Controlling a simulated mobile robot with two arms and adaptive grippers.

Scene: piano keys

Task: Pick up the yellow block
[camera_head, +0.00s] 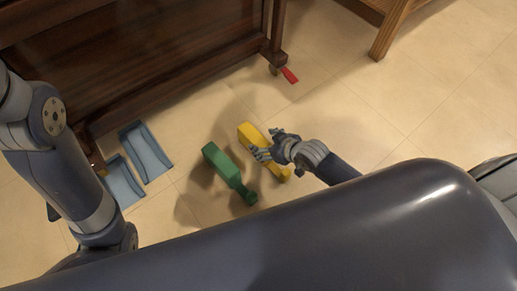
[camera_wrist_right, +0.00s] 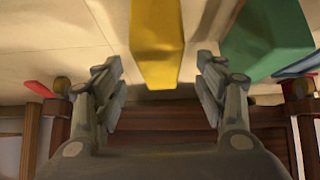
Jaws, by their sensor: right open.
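The yellow block (camera_head: 249,132) is long and lies on the floor near the middle of the head view, partly hidden by my right gripper. My right gripper (camera_head: 266,145) is open over the block. In the right wrist view the yellow block (camera_wrist_right: 157,42) shows between the two spread fingers of the gripper (camera_wrist_right: 160,78), with a gap on each side. I cannot tell how far the fingertips are above or beside it. My left arm shows at the left of the head view, but its gripper does not show.
A green block (camera_head: 228,170) with a narrow end lies just left of the yellow one. Two blue tray-like pieces (camera_head: 146,151) lie further left. A dark wooden piano (camera_head: 150,60) stands behind, with a red piece (camera_head: 289,75) by its leg. Floor to the right is clear.

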